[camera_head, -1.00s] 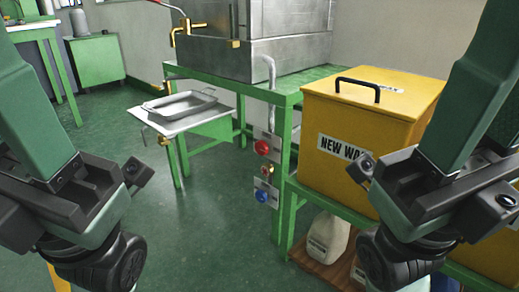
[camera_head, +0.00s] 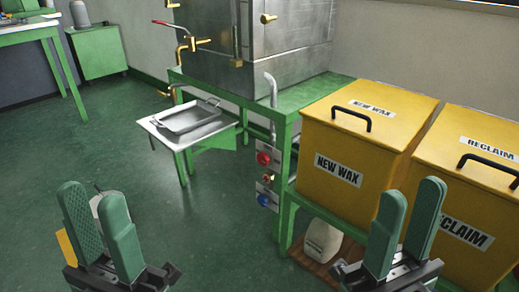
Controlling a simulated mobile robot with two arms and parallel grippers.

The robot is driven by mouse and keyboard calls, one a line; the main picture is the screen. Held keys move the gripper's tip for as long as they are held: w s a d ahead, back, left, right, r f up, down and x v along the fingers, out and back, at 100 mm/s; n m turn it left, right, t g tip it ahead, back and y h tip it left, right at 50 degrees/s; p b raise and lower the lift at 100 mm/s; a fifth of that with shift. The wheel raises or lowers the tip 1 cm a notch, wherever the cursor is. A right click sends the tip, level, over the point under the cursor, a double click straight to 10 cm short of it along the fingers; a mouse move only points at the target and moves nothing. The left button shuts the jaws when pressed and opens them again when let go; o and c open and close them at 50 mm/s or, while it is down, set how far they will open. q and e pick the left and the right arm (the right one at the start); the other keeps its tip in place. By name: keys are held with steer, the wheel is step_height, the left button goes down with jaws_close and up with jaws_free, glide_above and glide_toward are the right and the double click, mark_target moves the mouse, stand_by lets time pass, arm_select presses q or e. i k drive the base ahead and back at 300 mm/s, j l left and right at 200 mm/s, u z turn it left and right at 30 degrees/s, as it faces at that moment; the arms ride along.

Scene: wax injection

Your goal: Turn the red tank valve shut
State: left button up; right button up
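A round red knob (camera_head: 263,158) sits on a small panel on the green stand's front leg, above a brass fitting (camera_head: 268,179) and a round blue knob (camera_head: 264,201). A red lever handle (camera_head: 172,23) tops a brass tap (camera_head: 192,43) on the metal tank (camera_head: 285,50). I cannot tell from the picture whether either red part is turned open or shut. My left gripper (camera_head: 94,195) is open at the lower left, well away from both. My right gripper (camera_head: 412,190) is open at the lower right, in front of the yellow boxes. Neither touches a valve.
Yellow boxes marked NEW WAX (camera_head: 345,173) and RECLAIM (camera_head: 480,180) stand on the right. A white jug (camera_head: 322,242) sits below. A metal tray (camera_head: 187,117) rests on a low table left of the green stand (camera_head: 305,100). The middle floor is clear.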

mark_target(262, 158)
steer(key=i+j+z, duration=0.15)
steer(key=j, duration=0.3)
steer(key=i+j+z, duration=0.15)
steer(key=i+j, duration=0.15)
steer(key=j, duration=0.2)
steer(key=i+j+z, duration=0.15)
steer(key=j, duration=0.35)
steer(key=i+j+z, duration=0.15)
steer(key=j, duration=0.4)
steer(key=i+j+z, duration=0.15)
steer(key=j, duration=0.4)
steer(key=i+j+z, duration=0.15)
steer(key=j, duration=0.4)
steer(key=j+z, duration=0.15)
steer(key=j, duration=0.45)
